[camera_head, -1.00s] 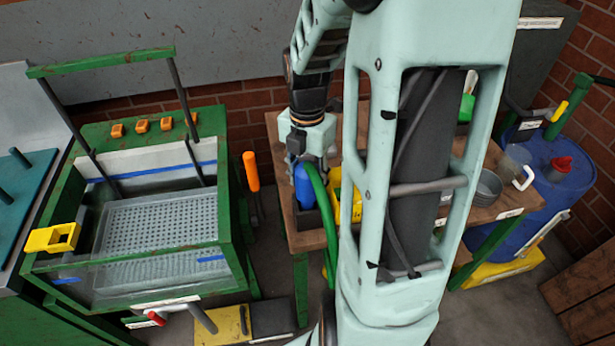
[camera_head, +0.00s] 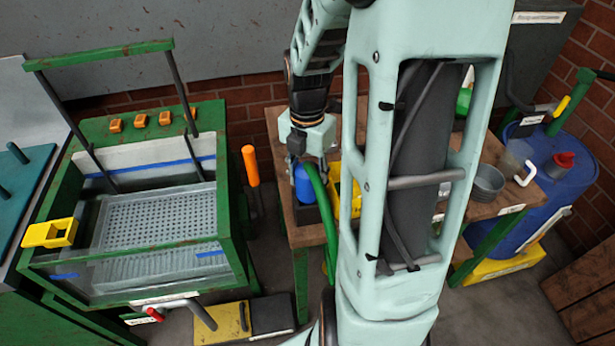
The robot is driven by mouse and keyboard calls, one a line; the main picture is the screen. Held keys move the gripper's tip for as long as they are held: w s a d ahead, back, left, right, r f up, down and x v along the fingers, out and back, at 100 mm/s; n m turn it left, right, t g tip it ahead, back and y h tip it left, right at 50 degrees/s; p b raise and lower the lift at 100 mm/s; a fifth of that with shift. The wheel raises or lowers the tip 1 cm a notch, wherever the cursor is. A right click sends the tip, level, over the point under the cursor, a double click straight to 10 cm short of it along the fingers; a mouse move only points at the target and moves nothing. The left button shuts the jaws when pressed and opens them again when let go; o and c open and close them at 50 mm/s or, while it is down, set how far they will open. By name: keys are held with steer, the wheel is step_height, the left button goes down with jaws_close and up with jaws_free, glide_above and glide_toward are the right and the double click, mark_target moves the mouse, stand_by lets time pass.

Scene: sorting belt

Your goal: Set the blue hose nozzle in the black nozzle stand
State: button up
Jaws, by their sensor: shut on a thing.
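The blue hose nozzle (camera_head: 305,186) is upright at the left end of the wooden table, with a green hose (camera_head: 323,205) running down beside it. My gripper (camera_head: 307,163) is shut on the nozzle's upper part from above. The black nozzle stand (camera_head: 307,214) is directly below, on the table. The nozzle's lower end is at the stand's top; from this angle I cannot tell how deep it sits inside. My own arm hides the middle of the table.
A yellow bin (camera_head: 335,185) stands just right of the stand, partly behind my arm. Grey bowls (camera_head: 486,183) sit at the wooden table's (camera_head: 281,180) right end, near a blue drum (camera_head: 575,195). A green-framed sorting machine (camera_head: 232,205) stands to the left.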

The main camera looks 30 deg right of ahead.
steer(key=shift+f+b, duration=0.4)
steer(key=shift+f, duration=0.25)
stand_by(0.5)
steer(key=o, duration=1.1)
steer(key=shift+c, duration=0.2)
step_height(320, 180, up, 12)
steer(key=shift+r, duration=0.1)
